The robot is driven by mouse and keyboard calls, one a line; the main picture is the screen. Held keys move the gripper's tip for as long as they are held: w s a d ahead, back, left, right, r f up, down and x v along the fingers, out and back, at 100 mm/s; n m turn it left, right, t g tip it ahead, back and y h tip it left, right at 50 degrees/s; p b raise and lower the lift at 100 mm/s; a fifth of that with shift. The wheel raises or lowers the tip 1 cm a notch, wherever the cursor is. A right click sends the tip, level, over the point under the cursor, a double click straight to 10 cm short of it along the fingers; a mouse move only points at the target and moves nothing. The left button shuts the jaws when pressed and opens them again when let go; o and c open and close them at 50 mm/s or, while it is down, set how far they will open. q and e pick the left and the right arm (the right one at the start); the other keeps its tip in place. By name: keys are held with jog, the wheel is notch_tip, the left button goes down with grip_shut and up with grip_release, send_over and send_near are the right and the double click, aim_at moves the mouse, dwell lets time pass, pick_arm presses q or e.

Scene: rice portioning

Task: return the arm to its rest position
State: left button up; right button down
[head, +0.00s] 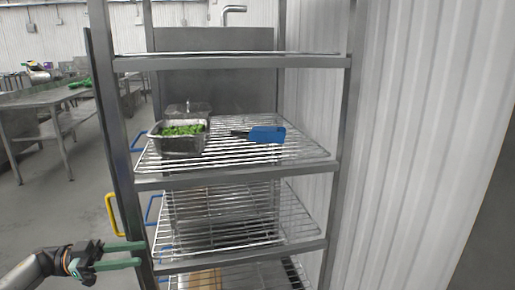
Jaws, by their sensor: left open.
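My left gripper (122,255) is at the lower left of the head view, at the end of my left arm. Its two green fingers are apart with nothing between them. The fingers point right, at the left post of a metal wire rack (345,120). I cannot tell whether the fingertips touch the post. My right gripper is not in view.
On the rack's upper wire shelf stand a metal pan (180,146) with green food and a blue scoop (266,134). A clear container (188,109) is behind the pan. A yellow handle (114,214) is above my gripper. Steel tables (40,97) are at far left.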

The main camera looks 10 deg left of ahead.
pick_arm(q)
jog(key=d+f+n+t+y, duration=0.75)
jog(key=d+f+t, duration=0.25)
jog(key=d+f, duration=0.7)
jog(key=s+d+f+n+g+y, duration=0.1)
jog(key=s+d+f+n+y, duration=0.2)
jog(key=s+f+n+y, duration=0.4)
jog(key=s+d+f+m+g, duration=0.1)
jog(key=s+f+g, duration=0.1)
jog(key=s, duration=0.4)
jog(key=s+f+g, duration=0.2)
jog(key=s+g, duration=0.1)
jog(key=s, duration=0.3)
notch_tip(320, 180, up, 14)
jog(key=s+a+y+p, duration=0.1)
jog(key=s+a+p, duration=0.1)
jog(key=p, duration=1.7)
jog(key=shift+a+r, duration=0.2)
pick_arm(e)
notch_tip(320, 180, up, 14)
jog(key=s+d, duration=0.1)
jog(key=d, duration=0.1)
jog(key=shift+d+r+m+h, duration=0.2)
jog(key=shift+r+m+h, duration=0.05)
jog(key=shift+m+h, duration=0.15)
pick_arm(q)
jog(key=shift+s+y, duration=0.1)
jog(key=shift+y, duration=0.15)
